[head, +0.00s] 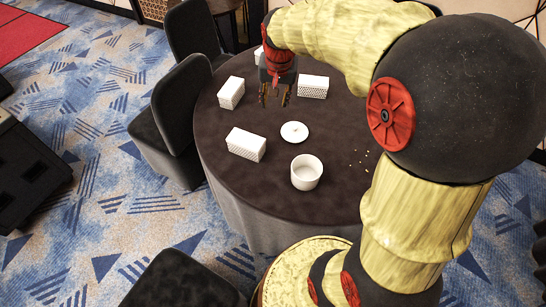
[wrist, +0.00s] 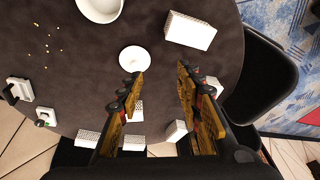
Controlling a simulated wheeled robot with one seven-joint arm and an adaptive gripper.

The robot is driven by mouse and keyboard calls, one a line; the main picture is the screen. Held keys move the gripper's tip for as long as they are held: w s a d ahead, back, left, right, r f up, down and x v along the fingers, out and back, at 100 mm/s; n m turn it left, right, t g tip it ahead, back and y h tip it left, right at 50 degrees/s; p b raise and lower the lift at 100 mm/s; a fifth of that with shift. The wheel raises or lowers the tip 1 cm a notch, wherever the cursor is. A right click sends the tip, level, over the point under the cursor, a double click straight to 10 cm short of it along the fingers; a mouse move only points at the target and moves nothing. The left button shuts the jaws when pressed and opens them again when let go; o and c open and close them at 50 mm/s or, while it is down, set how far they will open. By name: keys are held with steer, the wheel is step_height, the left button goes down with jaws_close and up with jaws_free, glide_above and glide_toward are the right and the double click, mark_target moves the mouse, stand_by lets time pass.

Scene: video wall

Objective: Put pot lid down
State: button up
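The pot lid (head: 294,132) is a small white disc with a knob, lying flat on the dark round table (head: 229,172). It also shows in the wrist view (wrist: 134,59). The white pot (head: 306,173) stands open on the table, nearer the camera than the lid; the wrist view shows part of it (wrist: 99,7). My gripper (head: 274,100) is above the far part of the table, apart from the lid. Its two fingers (wrist: 160,72) are spread, with nothing between them.
White patterned boxes stand around the lid: one at left (head: 246,144), one farther left (head: 231,93), one at the back (head: 313,87). Small crumbs (head: 365,159) lie right of the pot. Dark chairs (head: 183,105) stand at the table's left. Table surface around the lid is clear.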

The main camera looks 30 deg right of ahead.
steer(key=s+a+r+n+t, duration=0.1)
steer(key=s+a+r+n, duration=0.1)
steer(key=s+a, duration=0.2)
steer(key=s+a+r+n, duration=0.2)
steer(key=s+a, duration=0.3)
steer(key=s, duration=0.6)
steer(key=s+a+r+n+t+y, duration=0.1)
steer(key=s+a+r+n, duration=0.1)
steer(key=s, duration=0.5)
steer(key=a+n, duration=0.1)
steer(key=a, duration=0.1)
steer(key=shift+s+a+r+t, duration=0.2)
steer(key=shift+a+t, duration=0.1)
steer(key=shift+a, duration=0.1)
steer(key=shift+c, duration=0.8)
